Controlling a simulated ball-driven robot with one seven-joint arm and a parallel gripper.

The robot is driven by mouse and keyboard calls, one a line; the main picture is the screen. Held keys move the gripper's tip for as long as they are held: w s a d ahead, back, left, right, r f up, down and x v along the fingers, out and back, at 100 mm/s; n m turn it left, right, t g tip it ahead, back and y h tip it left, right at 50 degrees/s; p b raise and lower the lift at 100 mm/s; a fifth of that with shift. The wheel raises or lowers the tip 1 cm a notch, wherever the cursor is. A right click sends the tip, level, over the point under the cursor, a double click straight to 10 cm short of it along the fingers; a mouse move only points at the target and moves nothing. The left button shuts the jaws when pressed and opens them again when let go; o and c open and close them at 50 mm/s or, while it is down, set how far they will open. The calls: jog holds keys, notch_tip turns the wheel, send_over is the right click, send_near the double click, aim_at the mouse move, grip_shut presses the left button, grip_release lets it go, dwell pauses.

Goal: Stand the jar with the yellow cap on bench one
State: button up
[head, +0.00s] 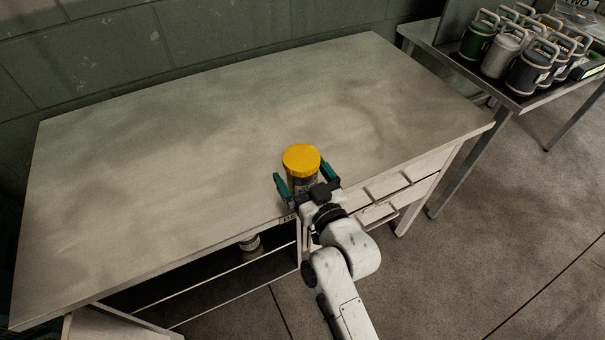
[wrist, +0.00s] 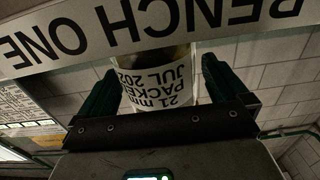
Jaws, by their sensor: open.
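The jar with the yellow cap (head: 301,158) stands upright at the front edge of bench one (head: 190,150), right of the middle. In the wrist view, which is upside down, the jar (wrist: 158,78) shows a white label with dark print, and the bench's edge strip reading BENCH ONE (wrist: 90,38) hides its base. My gripper (head: 302,176) is open at the front edge, with one green finger on each side of the jar. The fingers (wrist: 160,82) also flank it in the wrist view; I cannot tell whether either touches it.
The rest of the bench top is bare. Drawers (head: 385,190) are under its right part, and a small container (head: 250,243) sits on the shelf below. A second table (head: 450,62) at the upper right holds several handled canisters (head: 502,52). Open floor lies at the right.

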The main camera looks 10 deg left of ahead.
jog(key=shift+r, duration=0.1)
jog(key=b+v, duration=0.3)
jog(key=v, duration=0.9)
